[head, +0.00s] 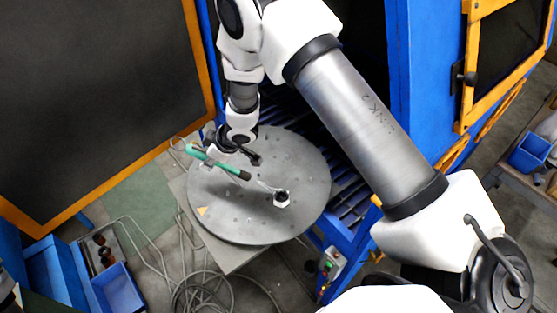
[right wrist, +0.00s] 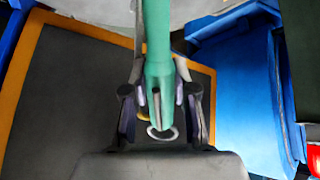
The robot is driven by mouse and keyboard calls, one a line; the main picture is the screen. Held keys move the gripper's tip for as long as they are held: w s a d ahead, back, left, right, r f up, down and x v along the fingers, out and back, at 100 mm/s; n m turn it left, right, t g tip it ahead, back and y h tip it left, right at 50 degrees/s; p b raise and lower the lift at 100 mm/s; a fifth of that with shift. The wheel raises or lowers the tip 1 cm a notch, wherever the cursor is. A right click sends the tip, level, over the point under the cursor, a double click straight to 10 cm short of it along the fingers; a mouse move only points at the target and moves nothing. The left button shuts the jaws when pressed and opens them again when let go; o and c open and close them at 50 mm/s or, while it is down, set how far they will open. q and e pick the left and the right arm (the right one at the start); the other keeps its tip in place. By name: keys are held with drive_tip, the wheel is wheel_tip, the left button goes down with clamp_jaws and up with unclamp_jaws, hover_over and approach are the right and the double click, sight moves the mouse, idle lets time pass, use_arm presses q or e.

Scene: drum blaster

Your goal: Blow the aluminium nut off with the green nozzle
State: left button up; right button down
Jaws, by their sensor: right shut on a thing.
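The green nozzle (head: 213,162) has a dark front end and lies slantwise above the round grey turntable (head: 235,220). My right gripper (head: 222,149) is shut on its green body; the hold also shows in the right wrist view (right wrist: 160,85), with the nozzle between the two fingers. A thin pale streak runs from the nozzle's dark end toward the aluminium nut (head: 283,204); I cannot tell whether it is a tube or an air jet. The nut is a small silver hexagon with a dark hole, on the right half of the turntable. My left gripper is out of view.
A blue cabinet (head: 402,90) with slatted flooring stands behind and right of the turntable. An orange-edged dark panel (head: 90,80) is at left. Hoses (head: 205,290) coil on the floor, beside blue bins (head: 115,288). A small button box (head: 331,264) sits in front.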

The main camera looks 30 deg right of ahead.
wheel_tip(320, 180, up, 3)
drive_tip(key=p, duration=0.2)
drive_tip(key=shift+f+p, duration=0.15)
drive_tip(key=shift+p, duration=0.25)
drive_tip(key=shift+r+p, duration=0.45)
drive_tip(key=shift+r, duration=1.2)
